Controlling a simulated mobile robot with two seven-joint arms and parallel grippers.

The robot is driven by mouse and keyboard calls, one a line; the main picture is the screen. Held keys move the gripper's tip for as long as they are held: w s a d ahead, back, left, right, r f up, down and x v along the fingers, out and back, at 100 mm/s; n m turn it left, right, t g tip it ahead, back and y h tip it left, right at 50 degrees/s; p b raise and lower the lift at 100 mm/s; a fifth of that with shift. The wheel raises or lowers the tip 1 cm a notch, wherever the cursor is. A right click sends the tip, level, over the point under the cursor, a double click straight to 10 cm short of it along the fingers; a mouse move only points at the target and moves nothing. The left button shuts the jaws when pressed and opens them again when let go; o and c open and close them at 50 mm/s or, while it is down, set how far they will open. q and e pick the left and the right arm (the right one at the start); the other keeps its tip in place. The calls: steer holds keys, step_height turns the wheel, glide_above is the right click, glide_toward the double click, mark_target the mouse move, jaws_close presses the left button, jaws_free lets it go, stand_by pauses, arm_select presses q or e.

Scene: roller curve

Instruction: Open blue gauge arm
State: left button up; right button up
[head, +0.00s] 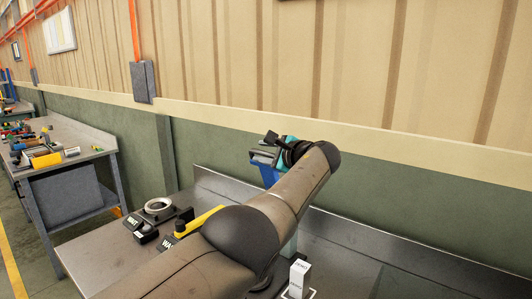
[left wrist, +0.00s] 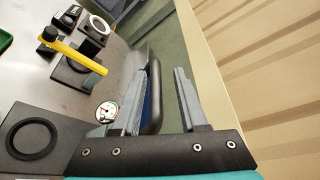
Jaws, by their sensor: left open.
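My left gripper (head: 264,153) reaches across the bench from the lower left in the head view, at the blue gauge arm (head: 269,173). In the left wrist view the gripper (left wrist: 166,70) has its two grey fingers apart. A thin strip of the blue arm (left wrist: 148,106) and a dark rounded bar (left wrist: 154,95) show between the fingers, beside the left one. I cannot tell whether they touch. A round white gauge dial (left wrist: 107,111) shows just left of the fingers. My arm hides the arm's base in the head view. My right gripper is out of view.
A yellow lever (head: 199,222) on a black base stands left of my arm; it also shows in the left wrist view (left wrist: 72,51). A ring-shaped fixture (head: 158,206) sits further left. A white block (head: 299,274) stands near the front. The wall is close behind.

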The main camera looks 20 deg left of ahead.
arm_select(q)
steer(key=shift+d+f, duration=0.15)
steer(key=shift+f, duration=0.1)
steer(key=shift+p+v, duration=0.35)
steer(key=shift+v, duration=0.95)
steer(key=b+v, duration=0.1)
steer(key=v, duration=1.1)
steer(key=shift+s+r, duration=0.25)
steer(key=shift+c, duration=0.3)
